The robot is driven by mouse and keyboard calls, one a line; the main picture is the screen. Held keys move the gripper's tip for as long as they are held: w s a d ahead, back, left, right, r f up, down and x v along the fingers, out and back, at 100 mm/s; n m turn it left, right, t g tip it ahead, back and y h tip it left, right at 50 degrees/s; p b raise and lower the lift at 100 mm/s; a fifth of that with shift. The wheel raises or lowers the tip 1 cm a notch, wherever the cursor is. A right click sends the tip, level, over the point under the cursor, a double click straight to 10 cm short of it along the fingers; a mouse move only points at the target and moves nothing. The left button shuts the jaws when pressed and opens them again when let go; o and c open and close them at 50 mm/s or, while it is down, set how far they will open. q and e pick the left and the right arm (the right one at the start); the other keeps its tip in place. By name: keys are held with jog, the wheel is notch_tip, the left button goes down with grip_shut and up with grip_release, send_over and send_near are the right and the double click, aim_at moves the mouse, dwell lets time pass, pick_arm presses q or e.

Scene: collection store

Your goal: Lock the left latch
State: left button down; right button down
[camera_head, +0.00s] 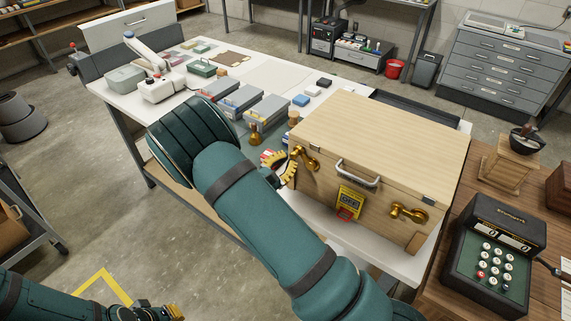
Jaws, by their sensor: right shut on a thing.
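A pale wooden case (385,135) stands closed on the white table, with a metal handle (357,173) on its front. The brass left latch (310,163) is at the left of the front face. The brass right latch (408,213) is at the right, its arm lying roughly sideways. My right gripper (291,163) is at the left latch and shut on it.
A yellow tag (350,201) with a red-edged part hangs below the handle. A dark keypad register (497,258) stands right of the case on a wooden table. Grey boxes (265,112) and small blocks lie behind my arm. The floor at left is open.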

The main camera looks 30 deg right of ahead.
aim_at(292, 155)
jog(key=shift+s+d+r+m+g+b, duration=0.1)
jog(key=shift+s+r+m+g+b, duration=0.2)
jog(key=shift+m, duration=0.75)
jog(key=shift+s+d+r+m+g+b, duration=0.1)
jog(key=shift+r+m+b, duration=0.3)
jog(key=shift+m, duration=0.6)
jog(key=shift+s+d+r+m+g+b, duration=0.15)
jog(key=shift+r+m, duration=0.35)
jog(key=shift+m, duration=0.55)
jog(key=shift+s+r+m, duration=0.1)
jog(key=shift+r+m, duration=0.1)
jog(key=shift+m, duration=0.2)
jog(key=shift+s+r+m, duration=0.1)
jog(key=shift+s+m, duration=0.05)
jog(key=shift+m, duration=0.25)
jog(key=shift+s+d+r+b, duration=0.1)
jog(key=shift+s+r+b, duration=0.15)
jog(key=shift+b, duration=0.05)
